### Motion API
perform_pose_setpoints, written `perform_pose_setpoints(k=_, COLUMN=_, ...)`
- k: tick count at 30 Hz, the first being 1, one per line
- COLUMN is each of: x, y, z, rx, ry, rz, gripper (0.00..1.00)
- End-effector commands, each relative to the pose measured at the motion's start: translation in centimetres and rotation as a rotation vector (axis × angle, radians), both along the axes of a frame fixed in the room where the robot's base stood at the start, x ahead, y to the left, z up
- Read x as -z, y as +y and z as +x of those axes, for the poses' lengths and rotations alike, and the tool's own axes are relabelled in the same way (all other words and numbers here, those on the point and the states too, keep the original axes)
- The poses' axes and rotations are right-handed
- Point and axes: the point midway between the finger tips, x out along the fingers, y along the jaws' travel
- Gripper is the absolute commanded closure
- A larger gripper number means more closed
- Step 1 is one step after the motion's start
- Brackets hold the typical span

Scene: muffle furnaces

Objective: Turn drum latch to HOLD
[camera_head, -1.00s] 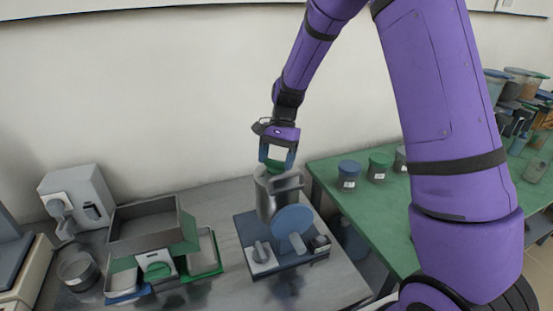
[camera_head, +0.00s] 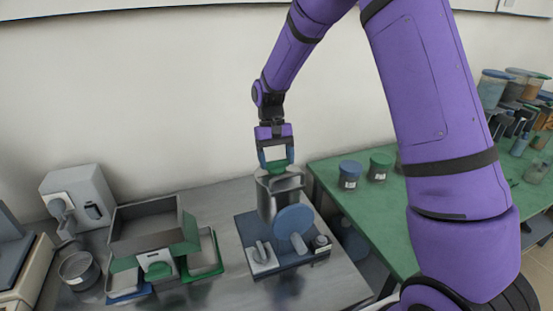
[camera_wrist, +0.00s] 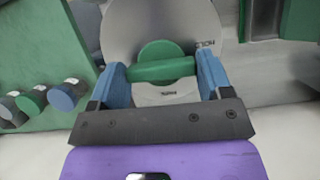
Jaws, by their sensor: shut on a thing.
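The drum latch is a green bar handle (camera_wrist: 160,70) on a round hub, set on the pale round face of a grey metal drum (camera_wrist: 121,28). In the wrist view the bar lies roughly level across the picture. My gripper (camera_wrist: 162,76) is shut on the bar, one blue finger at each end. A dark mark that looks like HOLD stands on the face at upper right, beyond the right finger. Another small mark, too blurred to read, is below the hub. In the head view my gripper (camera_head: 275,160) points down onto the drum (camera_head: 268,203), and the latch is mostly hidden.
The drum stands on a dark blue base with a blue disc (camera_head: 293,220) and a grey lever (camera_head: 262,253). Trays (camera_head: 145,230) and a grey box unit (camera_head: 78,198) stand to the left. A green table (camera_head: 395,225) with lidded jars (camera_head: 349,175) is at right.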

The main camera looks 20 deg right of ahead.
Motion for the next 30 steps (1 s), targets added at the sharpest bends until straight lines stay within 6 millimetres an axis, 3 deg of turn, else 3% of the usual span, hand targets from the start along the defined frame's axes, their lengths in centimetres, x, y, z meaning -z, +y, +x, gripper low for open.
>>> perform_pose_setpoints(k=20, x=-0.07, y=0.04, z=0.07, rx=-0.061, ry=-0.003, rz=0.0, gripper=0.51)
perform_pose_setpoints(k=21, x=-0.06, y=0.04, z=0.07, rx=-0.061, ry=-0.003, rz=0.0, gripper=0.21)
perform_pose_setpoints(k=24, x=-0.04, y=0.04, z=0.05, rx=-0.06, ry=-0.002, rz=0.0, gripper=0.02)
perform_pose_setpoints(k=30, x=-0.02, y=0.03, z=0.02, rx=-0.06, ry=-0.001, rz=0.0, gripper=0.02)
